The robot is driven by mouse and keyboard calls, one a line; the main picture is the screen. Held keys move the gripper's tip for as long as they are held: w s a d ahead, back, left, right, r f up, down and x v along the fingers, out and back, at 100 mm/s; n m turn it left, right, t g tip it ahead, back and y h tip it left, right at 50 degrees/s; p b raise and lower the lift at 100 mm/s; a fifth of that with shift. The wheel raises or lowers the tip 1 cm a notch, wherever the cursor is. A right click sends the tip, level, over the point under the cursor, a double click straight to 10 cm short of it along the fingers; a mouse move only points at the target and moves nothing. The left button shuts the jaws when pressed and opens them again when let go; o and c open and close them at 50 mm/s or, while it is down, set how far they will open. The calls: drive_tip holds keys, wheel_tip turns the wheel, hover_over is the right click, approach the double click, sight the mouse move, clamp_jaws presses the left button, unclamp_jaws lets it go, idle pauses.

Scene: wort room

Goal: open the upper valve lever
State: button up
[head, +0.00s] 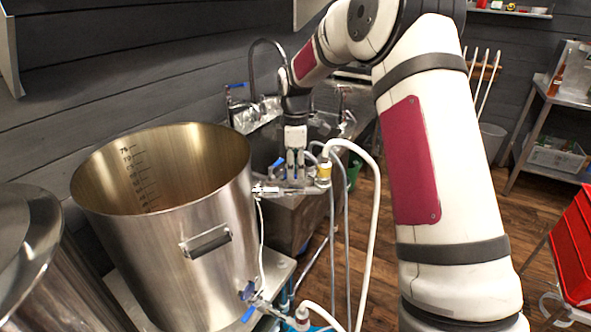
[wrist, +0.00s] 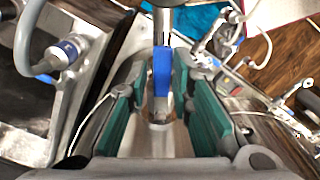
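The upper valve (head: 290,190) sticks out from the side of the large steel kettle, near its rim. My gripper (head: 295,172) points down just above this valve. In the wrist view my gripper (wrist: 160,85) is open, with a green pad on each side. A blue lever (wrist: 162,72) stands in the gap between the pads, with room visible on both sides. In the head view a small blue part (head: 277,162) shows beside my fingers. The fingers hide part of the valve, so contact cannot be told.
The steel kettle (head: 208,245) stands left of my gripper. A lower valve with a blue handle (head: 250,313) is near its base. A sink (head: 290,215) lies behind; a red bin (head: 573,245) is far right.

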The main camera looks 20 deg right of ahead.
sight(296, 175)
drive_tip(key=shift+o, duration=0.5)
wheel_tip(296, 175, up, 12)
idle(0.3)
idle(0.3)
